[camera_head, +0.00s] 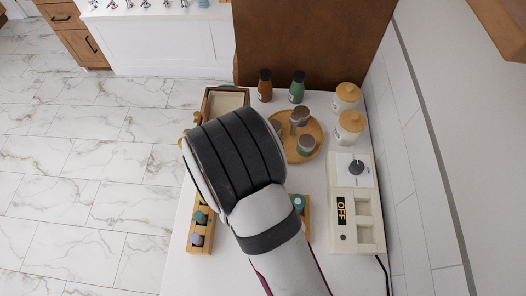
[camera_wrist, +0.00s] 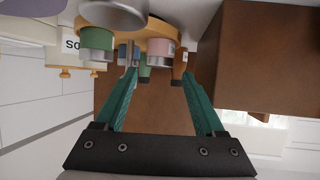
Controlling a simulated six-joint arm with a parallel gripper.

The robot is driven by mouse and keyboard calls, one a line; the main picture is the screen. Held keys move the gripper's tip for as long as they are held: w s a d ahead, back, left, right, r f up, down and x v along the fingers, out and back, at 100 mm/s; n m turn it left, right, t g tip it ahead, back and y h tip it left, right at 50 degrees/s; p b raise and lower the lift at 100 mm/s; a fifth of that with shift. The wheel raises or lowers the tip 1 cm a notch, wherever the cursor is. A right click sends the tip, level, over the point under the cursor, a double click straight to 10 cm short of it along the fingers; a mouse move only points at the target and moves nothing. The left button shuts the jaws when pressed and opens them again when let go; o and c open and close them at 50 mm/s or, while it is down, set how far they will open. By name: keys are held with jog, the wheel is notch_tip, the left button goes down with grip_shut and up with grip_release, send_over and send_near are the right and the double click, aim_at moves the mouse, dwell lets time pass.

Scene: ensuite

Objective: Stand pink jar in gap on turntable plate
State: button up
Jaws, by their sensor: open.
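The round wooden turntable plate (camera_head: 313,128) carries several grey-lidded jars. In the wrist view, which looks upside down, the plate (camera_wrist: 178,29) is at the top, with the pink jar (camera_wrist: 160,47) on it, lid pointing down the picture. A green jar (camera_wrist: 97,40) and a blue jar (camera_wrist: 125,50) stand to the left of the pink one. My gripper (camera_wrist: 160,75) is open and empty, its teal fingers spread in front of the pink jar. Contact cannot be told. In the head view my arm hides the gripper and part of the plate.
Brown (camera_head: 265,85) and green (camera_head: 297,87) bottles stand behind the plate, before a brown panel (camera_head: 310,45). White canisters (camera_head: 351,127) and a switch box (camera_head: 355,200) are at right. A wooden rack (camera_head: 201,240) is at front left, a tray (camera_head: 228,99) at back left.

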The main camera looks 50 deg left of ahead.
jog(key=d+r+m, duration=0.1)
jog(key=d+r+m+h, duration=0.1)
jog(key=d, duration=0.1)
jog(key=d+r+g, duration=0.1)
jog(key=shift+w+d+r+m+h, duration=0.15)
jog(key=shift+w+d+m+h, duration=0.15)
jog(key=shift+w+d+m, duration=0.1)
jog(key=w+d+r+m+g+h, duration=0.1)
jog(key=w+d+r+m+g, duration=0.1)
jog(key=d, duration=0.3)
jog(key=w+d+r+m+g, duration=0.2)
jog(key=d+r, duration=0.1)
jog(key=d, duration=0.2)
jog(key=s+d+r+m+g+h, duration=0.1)
jog(key=s+d+r+m+g, duration=0.1)
jog(key=s+d, duration=0.5)
jog(key=s+d+r+m+g+h, duration=0.2)
jog(key=s+d+r, duration=0.3)
jog(key=d, duration=0.9)
jog(key=shift+s+m+g, duration=0.8)
jog(key=shift+s+m, duration=0.1)
jog(key=shift+s, duration=0.3)
